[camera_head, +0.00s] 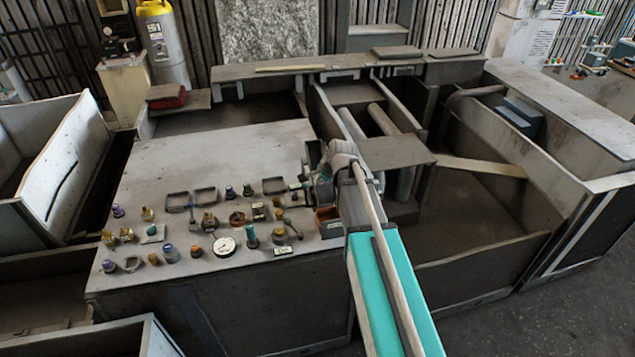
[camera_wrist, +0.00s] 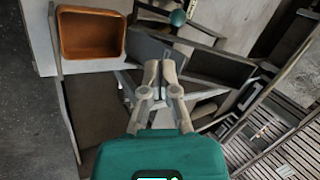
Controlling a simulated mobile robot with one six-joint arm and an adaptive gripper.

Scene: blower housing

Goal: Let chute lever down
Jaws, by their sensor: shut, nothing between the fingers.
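My gripper (camera_wrist: 161,70) is shut and empty in the wrist view, with its two grey fingertips together. A teal ball knob (camera_wrist: 178,18) shows above and slightly right of the fingertips, apart from them. It sits at dark bars and open frames; no label shows whether it belongs to the chute lever. In the head view my arm reaches the right edge of the grey control panel (camera_head: 230,150), and the wrist partly hides that edge. The fingertips are too small to make out there. A small lever (camera_head: 294,197) stands on the panel left of the wrist.
An orange tray (camera_wrist: 90,35) is at upper left in the wrist view, and beside the wrist in the head view (camera_head: 328,222). Several knobs, a round gauge (camera_head: 224,246) and small dark trays (camera_head: 205,196) crowd the panel. Its upper left is clear.

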